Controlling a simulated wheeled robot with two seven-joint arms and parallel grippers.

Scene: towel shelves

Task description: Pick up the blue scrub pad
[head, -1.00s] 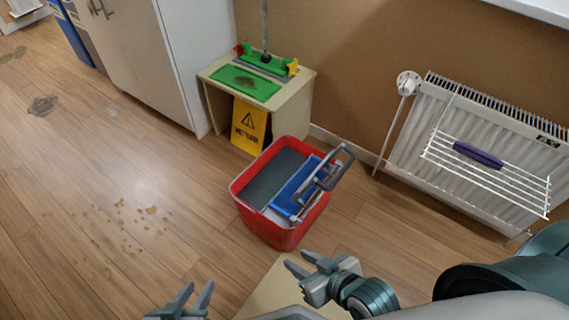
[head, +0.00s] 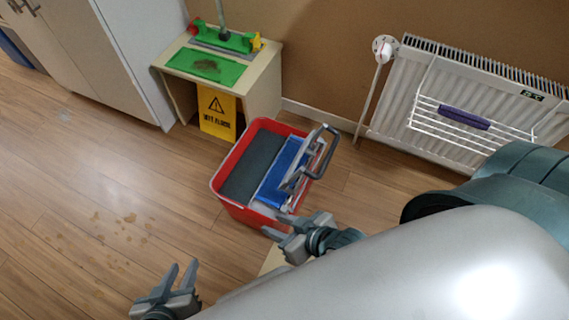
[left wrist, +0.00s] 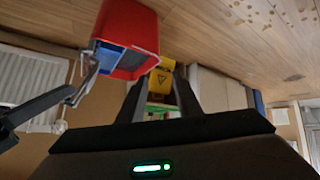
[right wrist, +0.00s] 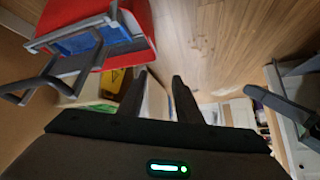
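A purple-blue oblong pad (head: 464,118) lies on the white wire rack (head: 505,139) hung on the radiator; I cannot tell whether it is the blue scrub pad. A flat blue panel (head: 279,170) sits in the wringer of the red bucket (head: 228,203); it also shows in the left wrist view (left wrist: 122,60). My left gripper (head: 180,272) is open and empty, above the floor at the lower left of the bucket. My right gripper (head: 275,226) is open and empty, close to the bucket's near right side in the picture. Neither gripper is near the rack.
A small table (head: 254,72) with a green mat (head: 200,66) and mop head (head: 222,40) stands behind the bucket. A yellow wet-floor sign (head: 217,113) is under it. The radiator (head: 395,120) is along the right wall. The floor at left is clear except for brown spots (head: 125,218).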

